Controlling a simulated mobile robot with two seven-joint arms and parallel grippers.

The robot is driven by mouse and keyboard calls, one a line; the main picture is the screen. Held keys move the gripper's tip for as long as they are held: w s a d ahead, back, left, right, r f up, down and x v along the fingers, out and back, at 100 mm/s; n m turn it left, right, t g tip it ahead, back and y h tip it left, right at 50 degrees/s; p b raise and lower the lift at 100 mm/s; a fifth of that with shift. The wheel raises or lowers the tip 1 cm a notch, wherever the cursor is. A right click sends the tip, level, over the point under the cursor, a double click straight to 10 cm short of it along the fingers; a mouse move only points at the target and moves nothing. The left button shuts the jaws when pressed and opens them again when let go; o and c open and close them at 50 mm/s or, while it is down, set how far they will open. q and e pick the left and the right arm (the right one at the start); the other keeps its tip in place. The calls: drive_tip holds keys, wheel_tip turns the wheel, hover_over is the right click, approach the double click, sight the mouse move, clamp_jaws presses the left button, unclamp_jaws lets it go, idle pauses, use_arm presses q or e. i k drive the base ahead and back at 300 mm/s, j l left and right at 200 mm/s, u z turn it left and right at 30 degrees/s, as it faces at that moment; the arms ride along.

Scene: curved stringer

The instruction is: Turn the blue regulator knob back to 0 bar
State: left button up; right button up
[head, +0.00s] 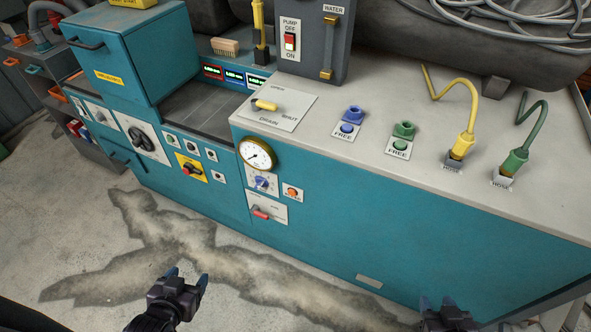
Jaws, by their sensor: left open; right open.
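The blue regulator knob (262,183) sits on a small white plate on the front of the teal cabinet. A round brass-rimmed pressure gauge (257,154) is just above it; its reading is too small to tell. My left gripper (188,277) is open and empty, low in front of the cabinet and below left of the knob. My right gripper (448,304) is open and empty at the bottom edge, well to the right of the knob. Neither gripper touches anything.
An orange button (292,192) is right of the knob, and a red-handled lever (262,213) is below it. A yellow drain handle (265,105) is on the worktop (380,110) above. A red-and-yellow switch (190,169) is to the left. Floor before the cabinet is clear.

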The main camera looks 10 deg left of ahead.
sight(260, 182)
drive_tip(key=u, duration=0.5)
drive_tip(key=i+j+z, duration=0.3)
drive_tip(key=j, duration=1.55)
drive_tip(key=k+j+z, duration=0.1)
drive_tip(key=j+z, duration=0.2)
drive_tip(key=j, duration=1.5)
drive_tip(key=k+l+z, duration=0.1)
